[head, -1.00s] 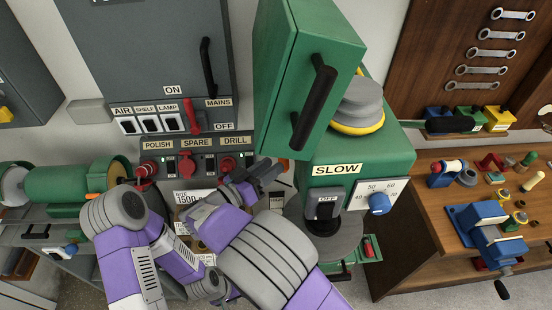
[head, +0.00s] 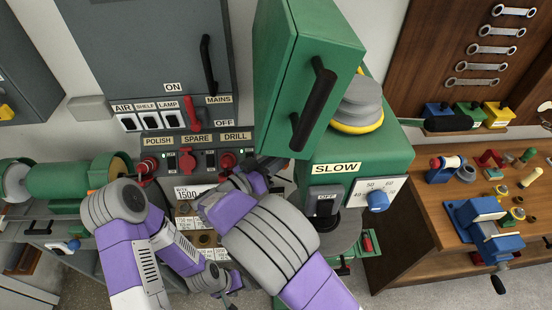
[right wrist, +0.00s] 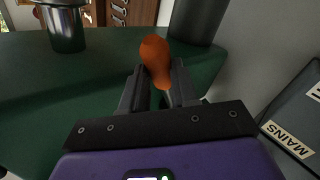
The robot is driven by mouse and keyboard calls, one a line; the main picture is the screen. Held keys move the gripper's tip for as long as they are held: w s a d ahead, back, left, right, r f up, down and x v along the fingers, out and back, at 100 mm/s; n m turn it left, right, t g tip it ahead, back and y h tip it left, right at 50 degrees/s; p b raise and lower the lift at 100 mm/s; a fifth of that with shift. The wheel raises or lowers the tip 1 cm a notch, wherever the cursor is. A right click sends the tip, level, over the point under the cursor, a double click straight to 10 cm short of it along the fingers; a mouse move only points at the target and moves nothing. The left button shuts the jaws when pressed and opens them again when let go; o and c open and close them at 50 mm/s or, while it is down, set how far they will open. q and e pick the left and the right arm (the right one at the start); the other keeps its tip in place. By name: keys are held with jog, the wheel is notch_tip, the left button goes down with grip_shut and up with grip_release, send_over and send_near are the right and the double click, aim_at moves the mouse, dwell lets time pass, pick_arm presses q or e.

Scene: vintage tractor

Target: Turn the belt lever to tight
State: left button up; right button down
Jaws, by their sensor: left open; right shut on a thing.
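In the head view the right gripper and the lever are largely hidden behind the raised green belt cover (head: 325,85). The drill press head (head: 385,150) carries a SLOW label (head: 336,168). No tight mark can be read. My left gripper (head: 234,284) is low in the head view, partly hidden by my arms, open and away from the lever.
The switch panel (head: 165,60) with a red MAINS handle (head: 192,115) is left of the cover. A wooden bench (head: 425,205) with a blue vise (head: 490,235) is at right.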

jog(key=shift+s+r+n+g+y, duration=0.4)
jog(key=shift+s+r+n, duration=0.1)
jog(key=shift+s, duration=0.1)
jog(key=c, duration=1.1)
grip_release()
jog(key=shift+b+v, duration=0.85)
jog(key=shift+v, duration=3)
